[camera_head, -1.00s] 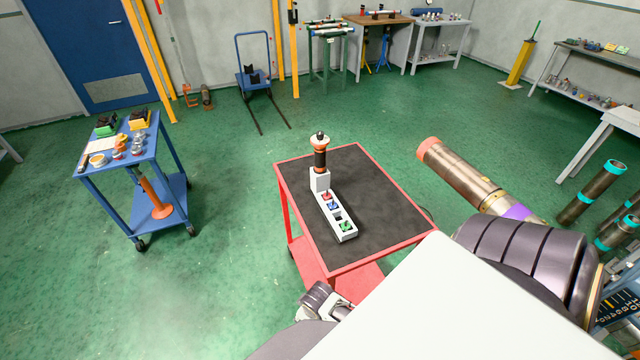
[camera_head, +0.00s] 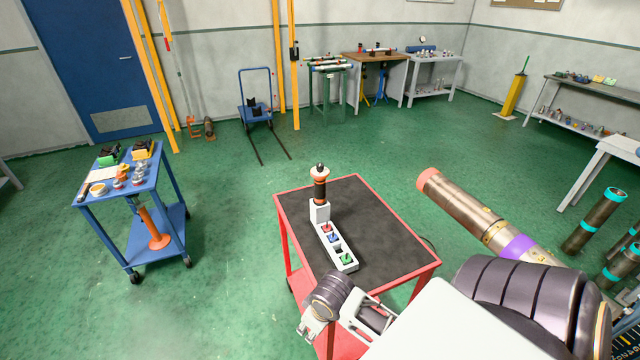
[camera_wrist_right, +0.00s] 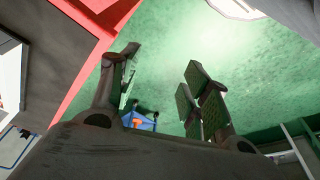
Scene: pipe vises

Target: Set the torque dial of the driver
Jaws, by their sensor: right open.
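The driver (camera_head: 320,187) stands upright at the back end of a light grey holder (camera_head: 348,265) on the red cart. It has a dark body, an orange band near its top and a dark knob above; dial markings are too small to read. My right gripper (camera_head: 305,328) is at the cart's front left edge, lower in the picture than the holder and apart from the driver. In the right wrist view its two fingers (camera_wrist_right: 162,75) are spread, with only floor and a distant blue cart between them. My left gripper is not in view.
The red cart's black top (camera_head: 385,235) is clear around the holder, which carries red, blue and green pieces. A blue cart (camera_head: 140,185) with small items stands to the left. Open green floor surrounds the carts.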

